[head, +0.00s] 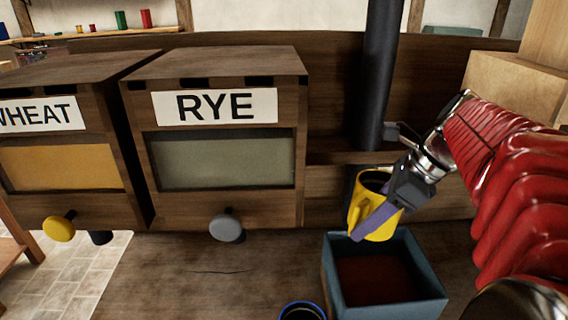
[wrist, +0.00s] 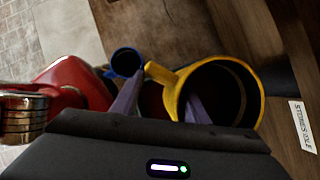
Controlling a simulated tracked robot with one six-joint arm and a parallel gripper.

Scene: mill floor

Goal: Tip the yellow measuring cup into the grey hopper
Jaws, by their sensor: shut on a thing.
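The yellow measuring cup (head: 384,225) is in my gripper (head: 378,218), whose purple finger lies across its side. The cup is close to upright, mouth up, above the back left part of the open hopper. In the wrist view the cup (wrist: 181,84) shows its round mouth and its handle, with my gripper (wrist: 160,108) shut on it. The inside of the cup is dark, so I cannot tell what it holds. The grey hopper (head: 398,307) is a blue-grey square box, open at the top, with a dark reddish-brown inside.
Wooden bins marked RYE (head: 216,60) and WHEAT (head: 60,78) stand at the left. A blue-rimmed cup (head: 303,305) is at the lower edge, left of the hopper. A dark upright pipe (head: 378,75) stands behind the yellow cup. A small sign (wrist: 302,126) shows at the right.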

